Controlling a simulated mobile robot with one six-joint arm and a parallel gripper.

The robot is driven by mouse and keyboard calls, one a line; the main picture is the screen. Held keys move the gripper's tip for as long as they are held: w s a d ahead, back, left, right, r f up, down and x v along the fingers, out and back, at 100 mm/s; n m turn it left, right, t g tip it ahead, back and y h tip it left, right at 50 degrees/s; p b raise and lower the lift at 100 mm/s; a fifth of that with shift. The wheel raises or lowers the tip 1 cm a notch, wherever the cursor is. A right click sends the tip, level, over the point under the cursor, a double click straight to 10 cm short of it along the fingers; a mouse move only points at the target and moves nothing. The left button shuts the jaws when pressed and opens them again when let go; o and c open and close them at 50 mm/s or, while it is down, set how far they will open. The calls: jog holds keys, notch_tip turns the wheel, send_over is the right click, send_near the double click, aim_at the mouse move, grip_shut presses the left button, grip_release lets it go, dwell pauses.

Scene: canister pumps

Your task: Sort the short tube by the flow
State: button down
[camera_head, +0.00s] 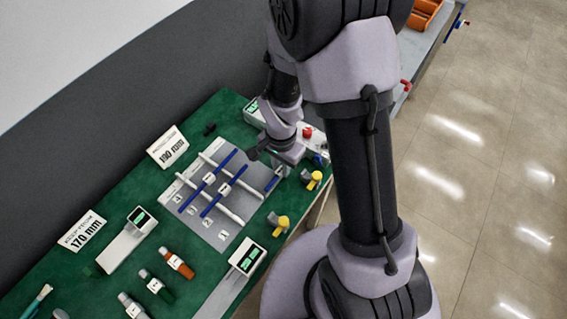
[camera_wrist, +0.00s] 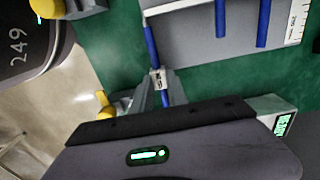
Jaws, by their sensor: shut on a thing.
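My gripper (camera_head: 284,163) is over the right edge of a grey board (camera_head: 187,215). In the wrist view my gripper (camera_wrist: 157,92) is shut on a slim blue tube (camera_wrist: 151,42) with a white label, which is too small to read. The held tube's lower end (camera_head: 272,184) shows beside the gripper in the head view. Two other labelled blue tubes (camera_head: 213,178) (camera_head: 223,191) lie across two white rails (camera_head: 235,213) on the board. In the wrist view, two blue tubes (camera_wrist: 220,18) (camera_wrist: 263,22) lie to the right of the held one.
A sign (camera_head: 167,147) reading 190 mm and another (camera_head: 82,232) reading 170 mm stand at the wall side. Devices with green displays (camera_head: 138,222) (camera_head: 246,259), yellow-topped fittings (camera_head: 279,222) and orange and green cylinders (camera_head: 178,264) (camera_head: 156,286) stand on the green table (camera_head: 219,112).

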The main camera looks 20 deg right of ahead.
jog(key=shift+r, duration=0.1)
notch_tip(320, 180, up, 6)
jog(key=p, duration=0.4)
jog(key=shift+p, duration=0.3)
dwell(1.3)
